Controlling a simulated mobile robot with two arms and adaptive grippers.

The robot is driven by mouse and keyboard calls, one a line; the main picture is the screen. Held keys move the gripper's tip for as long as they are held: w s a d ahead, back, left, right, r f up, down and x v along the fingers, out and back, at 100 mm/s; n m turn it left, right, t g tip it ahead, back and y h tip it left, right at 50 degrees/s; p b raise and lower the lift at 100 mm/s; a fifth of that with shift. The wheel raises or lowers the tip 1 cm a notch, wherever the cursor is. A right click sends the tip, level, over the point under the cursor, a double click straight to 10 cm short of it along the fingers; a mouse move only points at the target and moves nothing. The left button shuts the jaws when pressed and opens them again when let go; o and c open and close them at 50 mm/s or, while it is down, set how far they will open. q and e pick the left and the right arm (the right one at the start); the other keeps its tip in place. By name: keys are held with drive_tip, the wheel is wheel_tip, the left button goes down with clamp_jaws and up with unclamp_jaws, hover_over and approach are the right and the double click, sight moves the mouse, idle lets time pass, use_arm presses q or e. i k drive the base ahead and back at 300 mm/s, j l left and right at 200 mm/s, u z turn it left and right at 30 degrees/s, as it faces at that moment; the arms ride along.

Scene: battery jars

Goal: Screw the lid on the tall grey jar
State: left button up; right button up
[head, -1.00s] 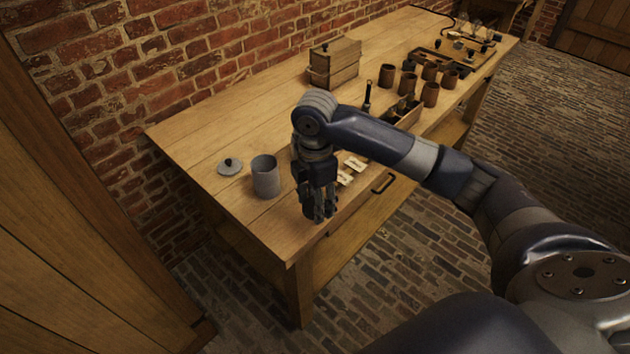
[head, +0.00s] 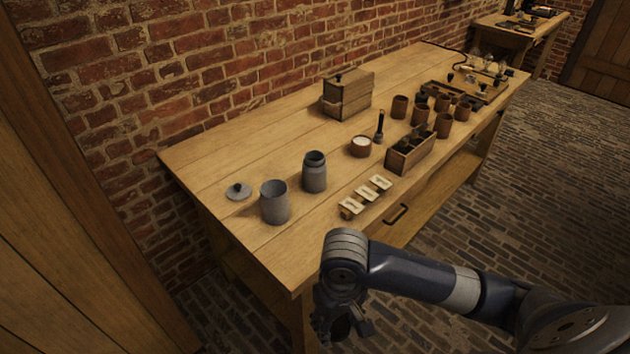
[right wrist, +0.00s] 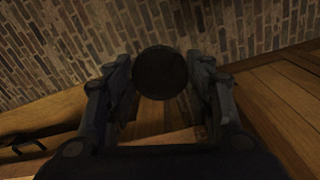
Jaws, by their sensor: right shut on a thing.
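The grey jar with a narrower neck (head: 314,173) stands upright on the workbench, its dark mouth uncovered. A wider open grey jar (head: 275,203) stands left of it. A grey lid with a dark knob (head: 238,191) lies flat on the bench behind the wider jar. My right gripper (head: 340,326) hangs in front of the bench's front edge, apart from both jars. In the right wrist view its fingers are shut on a dark round thing (right wrist: 160,73), which looks like a lid; its details are too dark to tell. My left gripper is not in view.
Three small pale cards (head: 365,195) lie near the front edge of the bench (head: 225,215), above a drawer handle (head: 396,214). Farther right are a bowl (head: 360,146), an open wooden box (head: 410,153) and several brown cups. A wooden chest (head: 347,95) stands behind.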

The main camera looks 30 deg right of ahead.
sight(314, 167)
drive_tip(key=u, duration=0.2)
drive_tip(key=l+u, duration=0.3)
drive_tip(key=l, duration=0.15)
drive_tip(key=k+l+u, duration=0.15)
drive_tip(key=l+u, duration=0.2)
drive_tip(key=k+l+u, duration=0.15)
drive_tip(key=l+u, duration=0.15)
drive_tip(key=l, duration=0.2)
drive_tip(key=k+l, duration=0.15)
drive_tip(key=l, duration=0.25)
drive_tip(key=k+l, duration=0.15)
drive_tip(key=l, duration=0.2)
drive_tip(key=k+l+u, duration=0.1)
drive_tip(key=l, duration=0.3)
drive_tip(key=k, duration=0.05)
